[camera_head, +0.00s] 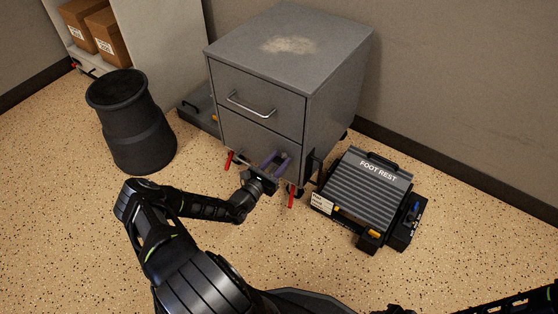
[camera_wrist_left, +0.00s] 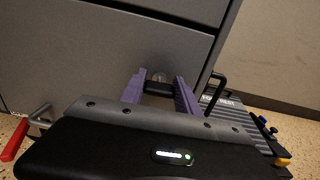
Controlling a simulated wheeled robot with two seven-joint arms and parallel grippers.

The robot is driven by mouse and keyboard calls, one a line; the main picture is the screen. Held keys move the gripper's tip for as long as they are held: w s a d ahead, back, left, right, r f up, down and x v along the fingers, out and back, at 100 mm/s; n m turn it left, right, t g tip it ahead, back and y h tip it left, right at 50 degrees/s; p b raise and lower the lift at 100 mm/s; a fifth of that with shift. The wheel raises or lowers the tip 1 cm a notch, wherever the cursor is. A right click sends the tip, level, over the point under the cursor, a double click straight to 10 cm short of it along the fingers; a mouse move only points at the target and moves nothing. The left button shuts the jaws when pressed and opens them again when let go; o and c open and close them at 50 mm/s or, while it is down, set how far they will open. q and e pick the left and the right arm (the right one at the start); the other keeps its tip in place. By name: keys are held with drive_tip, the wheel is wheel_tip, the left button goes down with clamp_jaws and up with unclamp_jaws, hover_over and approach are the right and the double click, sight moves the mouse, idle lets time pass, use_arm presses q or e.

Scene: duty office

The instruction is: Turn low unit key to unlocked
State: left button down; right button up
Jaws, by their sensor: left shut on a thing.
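The low unit (camera_head: 262,120) is a grey two-drawer cabinet against the wall in the head view. My left gripper (camera_head: 275,163) is in front of its lower drawer, with purple fingers reaching toward the front. In the left wrist view, my left gripper (camera_wrist_left: 160,88) is shut on the key (camera_wrist_left: 158,89), a small dark piece between the fingers. Just behind the key is a round metallic lock (camera_wrist_left: 159,76) on the grey front. The fingers partly hide the lock, and I cannot read the key's angle clearly.
Red-handled levers (camera_head: 291,196) stick out at the cabinet's base. A ribbed foot rest (camera_head: 366,187) stands close to its right. A black bin (camera_head: 130,120) stands to the left, near a shelf with cardboard boxes (camera_head: 108,38). Speckled floor in front is open.

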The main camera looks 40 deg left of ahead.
use_arm(q)
drive_tip(key=n+p, duration=0.1)
drive_tip(key=n, duration=0.2)
drive_tip(key=shift+a+n, duration=0.1)
drive_tip(key=shift+n, duration=0.2)
drive_tip(key=n, duration=0.4)
drive_tip(key=shift+a, duration=0.1)
drive_tip(key=n, duration=0.5)
drive_tip(key=shift+f, duration=0.2)
drive_tip(key=n+b, duration=0.1)
drive_tip(key=n, duration=0.4)
drive_tip(key=shift+a+f, duration=0.1)
drive_tip(key=c, duration=0.9)
unclamp_jaws()
drive_tip(key=shift+s, duration=0.1)
